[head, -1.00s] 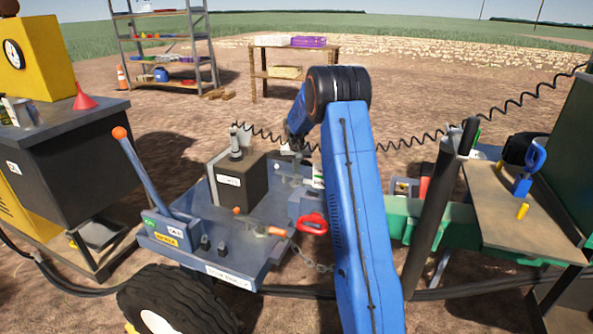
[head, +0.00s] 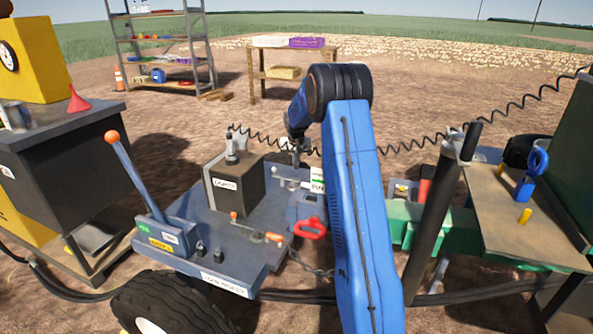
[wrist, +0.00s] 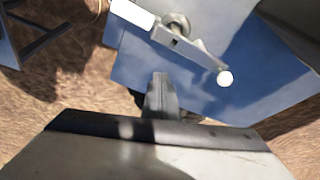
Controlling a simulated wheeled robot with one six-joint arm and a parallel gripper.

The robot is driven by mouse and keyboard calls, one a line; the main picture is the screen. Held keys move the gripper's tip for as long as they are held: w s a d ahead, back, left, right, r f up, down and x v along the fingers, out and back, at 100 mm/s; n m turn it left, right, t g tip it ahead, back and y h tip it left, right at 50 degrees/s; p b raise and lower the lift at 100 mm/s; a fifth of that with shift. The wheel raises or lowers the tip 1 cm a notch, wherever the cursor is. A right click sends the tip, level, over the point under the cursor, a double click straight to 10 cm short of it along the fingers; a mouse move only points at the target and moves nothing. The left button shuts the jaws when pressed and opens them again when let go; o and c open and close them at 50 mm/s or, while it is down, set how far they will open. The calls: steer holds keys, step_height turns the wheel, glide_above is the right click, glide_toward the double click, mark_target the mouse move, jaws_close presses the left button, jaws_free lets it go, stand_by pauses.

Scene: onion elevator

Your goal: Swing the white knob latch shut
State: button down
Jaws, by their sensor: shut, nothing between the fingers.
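The white knob (wrist: 225,78) sits at the end of a grey latch lever (wrist: 200,55) in the wrist view. The lever runs from a round pivot down and right over the blue deck. My gripper (wrist: 160,78) is shut and empty, its tips below and left of the knob and apart from it in the picture. In the head view my gripper (head: 297,158) is small and partly hidden behind my arm, close to the latch hardware at the back of the blue trolley (head: 215,255).
A box labelled LIGHTS (head: 234,183) stands left of my gripper. A red handle (head: 309,228) is in front, with a chain below. A blue lever with an orange knob (head: 112,137) rises at the left. A dark post (head: 437,220) stands right of my arm.

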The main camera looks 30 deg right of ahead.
steer(key=v, duration=0.7)
steer(key=shift+w+a, duration=0.2)
steer(key=shift+w, duration=0.05)
steer(key=shift+r, duration=0.15)
steer(key=s+a+r+n, duration=0.1)
steer(key=s+a+r, duration=0.45)
steer(key=s, duration=0.25)
steer(key=s+a+r+n, duration=0.1)
steer(key=s+a+r, duration=0.45)
steer(key=s, duration=0.25)
steer(key=s+a+r+n, duration=0.1)
steer(key=s+a+r, duration=0.3)
steer(key=s+a, duration=0.4)
steer(key=s+a+f+n, duration=0.1)
steer(key=s+a+f, duration=0.1)
steer(key=s, duration=0.9)
steer(key=s+a+f+n+t+y, duration=0.1)
steer(key=s+a, duration=0.3)
steer(key=s, duration=0.7)
steer(key=s+a+f+n+y, duration=0.1)
steer(key=s+a+f, duration=0.2)
steer(key=s, duration=0.8)
steer(key=shift+s, duration=0.2)
